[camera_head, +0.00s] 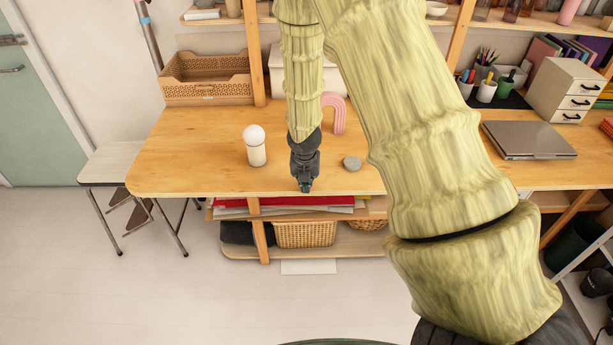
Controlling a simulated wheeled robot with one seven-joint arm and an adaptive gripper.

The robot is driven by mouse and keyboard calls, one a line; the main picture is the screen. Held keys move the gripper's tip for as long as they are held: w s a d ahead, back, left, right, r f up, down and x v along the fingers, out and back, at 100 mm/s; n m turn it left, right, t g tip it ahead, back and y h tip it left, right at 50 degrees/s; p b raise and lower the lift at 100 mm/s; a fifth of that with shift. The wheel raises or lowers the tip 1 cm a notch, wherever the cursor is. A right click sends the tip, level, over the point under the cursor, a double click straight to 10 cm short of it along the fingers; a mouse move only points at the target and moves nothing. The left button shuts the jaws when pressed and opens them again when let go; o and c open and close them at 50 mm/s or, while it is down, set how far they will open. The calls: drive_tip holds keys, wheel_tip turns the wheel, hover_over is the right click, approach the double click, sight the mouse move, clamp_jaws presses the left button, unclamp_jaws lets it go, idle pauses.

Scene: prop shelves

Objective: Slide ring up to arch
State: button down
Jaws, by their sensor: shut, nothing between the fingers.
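A pink arch (339,115) stands on the wooden table, partly hidden behind my arm. A small round grey piece (352,163), likely the ring, lies flat on the table in front of the arch and slightly to its right, apart from it. A hole in it cannot be made out. My gripper (305,187) points down near the table's front edge, left of the grey piece and closer to the front. It is shut and empty, and does not touch the grey piece.
A cream lamp with a white ball top (255,146) stands left of my gripper. A wooden crate (206,80) and a white box (275,75) are at the back. A closed laptop (527,140) lies far right. The table's left part (185,150) is clear.

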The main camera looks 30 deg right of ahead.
drive_tip(key=shift+w+d+f+p, duration=0.1)
drive_tip(key=shift+w+d+p, duration=0.3)
drive_tip(key=shift+w+d, duration=0.35)
drive_tip(key=shift+w+d+f+p, duration=0.1)
drive_tip(key=shift+w+d+p, duration=0.3)
drive_tip(key=shift+w, duration=0.5)
